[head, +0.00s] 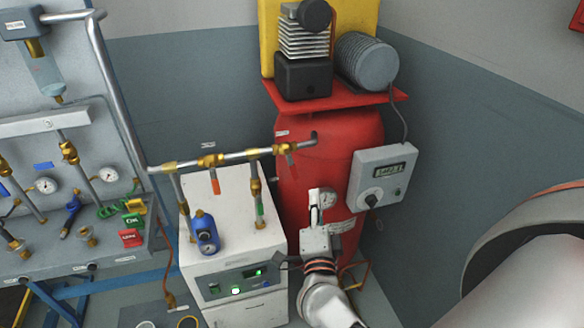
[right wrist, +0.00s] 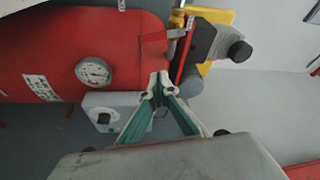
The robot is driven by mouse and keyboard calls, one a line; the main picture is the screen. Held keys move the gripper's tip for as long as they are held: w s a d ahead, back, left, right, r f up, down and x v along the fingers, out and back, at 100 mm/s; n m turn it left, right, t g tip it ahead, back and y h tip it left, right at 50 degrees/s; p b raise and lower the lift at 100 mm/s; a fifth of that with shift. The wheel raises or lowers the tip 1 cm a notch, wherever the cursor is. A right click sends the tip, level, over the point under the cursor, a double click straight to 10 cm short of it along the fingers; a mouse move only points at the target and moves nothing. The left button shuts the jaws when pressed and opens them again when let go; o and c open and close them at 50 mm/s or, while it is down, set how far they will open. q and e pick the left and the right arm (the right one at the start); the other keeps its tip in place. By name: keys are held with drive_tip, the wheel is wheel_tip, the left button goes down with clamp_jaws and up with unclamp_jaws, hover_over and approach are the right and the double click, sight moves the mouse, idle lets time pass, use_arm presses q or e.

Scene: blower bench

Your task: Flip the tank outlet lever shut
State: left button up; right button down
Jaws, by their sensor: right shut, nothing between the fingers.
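The red tank (head: 300,185) stands behind the white cabinet, and a horizontal pipe (head: 240,157) runs to its upper side. A brass valve (head: 280,149) sits on this pipe beside the tank, with a red lever (head: 291,160) pointing down, across the pipe. My right gripper (head: 314,197) is shut and empty, in front of the tank, below and right of that lever and apart from it. In the right wrist view the closed fingertips (right wrist: 160,78) are near the tank (right wrist: 135,42); I cannot make out the lever there. My left gripper is not in view.
A grey control box (head: 382,177) is close to the right of my gripper. A gauge (right wrist: 93,71) is on the tank. The compressor (head: 303,75) stands above on a red shelf. Another red lever (head: 215,182), a green lever (head: 259,209) and a blue regulator (head: 205,232) are to the left.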

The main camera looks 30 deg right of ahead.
sight(294, 173)
drive_tip(key=w+d+m, duration=0.1)
drive_tip(key=w+d, duration=0.1)
drive_tip(key=w, duration=0.7)
drive_tip(key=shift+w+f+g, duration=0.25)
drive_tip(key=shift+f+g, duration=0.05)
drive_tip(key=shift+d, duration=0.1)
